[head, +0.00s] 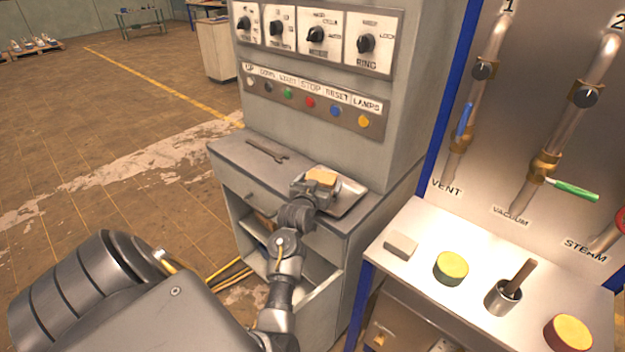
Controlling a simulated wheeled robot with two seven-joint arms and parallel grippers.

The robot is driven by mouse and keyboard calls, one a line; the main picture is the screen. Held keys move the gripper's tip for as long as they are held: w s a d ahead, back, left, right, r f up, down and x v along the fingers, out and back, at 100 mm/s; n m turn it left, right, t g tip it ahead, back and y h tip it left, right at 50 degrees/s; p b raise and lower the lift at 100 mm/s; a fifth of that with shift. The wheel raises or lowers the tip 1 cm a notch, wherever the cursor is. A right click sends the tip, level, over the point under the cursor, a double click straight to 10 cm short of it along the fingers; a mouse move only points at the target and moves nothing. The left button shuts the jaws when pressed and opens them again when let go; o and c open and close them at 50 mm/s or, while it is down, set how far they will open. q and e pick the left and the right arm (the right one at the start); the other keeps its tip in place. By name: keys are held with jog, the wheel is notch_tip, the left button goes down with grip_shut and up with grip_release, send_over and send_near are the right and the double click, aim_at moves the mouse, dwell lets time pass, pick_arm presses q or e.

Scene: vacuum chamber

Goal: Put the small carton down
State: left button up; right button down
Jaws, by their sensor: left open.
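The small carton (321,175), a tan-yellow box, is at the far end of my left gripper (317,183) in the head view. It appears over the metal tray (349,197) on the grey cabinet's top. My left gripper is open, right at the carton. The gripper hides the carton's lower part, so I cannot tell whether it touches the tray or the fingers. My right gripper is not in view.
A wrench (267,151) lies left of the tray on the cabinet top (237,150). The panel with knobs and buttons (310,102) rises behind. The bench at right (425,222) holds a grey block (400,246), yellow-topped round pieces and a metal cup (503,297).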

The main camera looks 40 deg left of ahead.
pick_arm(q)
jog(key=b+v, duration=0.1)
jog(key=v, duration=1.1)
jog(key=shift+r+b, duration=0.15)
jog(key=shift+b, duration=0.2)
jog(key=shift+a, duration=0.15)
